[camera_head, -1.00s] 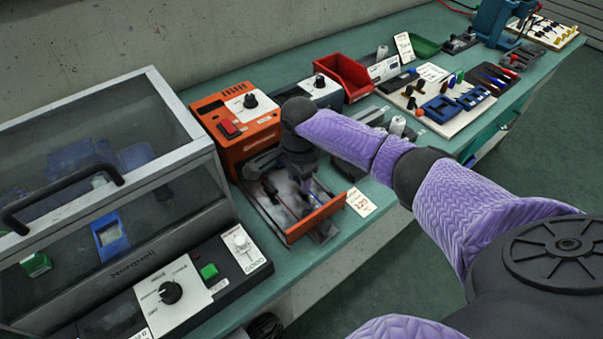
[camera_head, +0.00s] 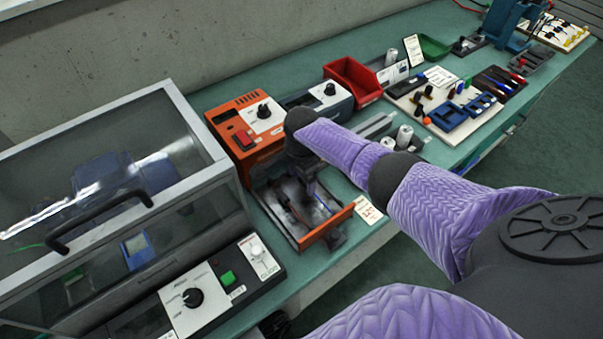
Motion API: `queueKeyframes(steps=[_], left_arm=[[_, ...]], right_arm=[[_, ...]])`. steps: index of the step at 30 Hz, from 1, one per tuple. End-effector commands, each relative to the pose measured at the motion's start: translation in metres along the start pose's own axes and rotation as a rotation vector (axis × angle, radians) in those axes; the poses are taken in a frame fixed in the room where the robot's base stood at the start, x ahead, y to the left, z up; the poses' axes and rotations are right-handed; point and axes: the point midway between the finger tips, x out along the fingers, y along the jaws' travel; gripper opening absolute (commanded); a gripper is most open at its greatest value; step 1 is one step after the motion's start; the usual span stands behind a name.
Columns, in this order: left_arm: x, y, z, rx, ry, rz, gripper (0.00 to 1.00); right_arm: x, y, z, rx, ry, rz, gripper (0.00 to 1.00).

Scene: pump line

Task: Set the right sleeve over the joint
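An orange heater unit (camera_head: 262,152) stands on the bench with a shallow open tray (camera_head: 331,224) in front of it, edged in orange. A thin lead with a blue stretch (camera_head: 322,204) and a darker reddish piece (camera_head: 294,209) lies low in the tray. Sleeve and joint are too small and too shadowed to tell apart. My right gripper (camera_head: 309,194) points down over the tray, close to the lead. Its fingers are dark and partly hidden by my purple arm, so whether they are open or shut is unclear. My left gripper is out of view.
A clear-lidded machine (camera_head: 118,200) with a black handle stands close on the left, with a control panel (camera_head: 192,297) before it. A red bin (camera_head: 352,82), white spools (camera_head: 404,136) and a tool board (camera_head: 446,104) lie beyond my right arm.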

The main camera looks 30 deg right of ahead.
Motion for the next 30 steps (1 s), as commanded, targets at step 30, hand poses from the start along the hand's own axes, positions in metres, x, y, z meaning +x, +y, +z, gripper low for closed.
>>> queueKeyframes(steps=[30], left_arm=[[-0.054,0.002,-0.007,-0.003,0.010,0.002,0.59]], right_arm=[[-0.099,0.000,0.000,0.001,-0.001,0.001,0.85]])
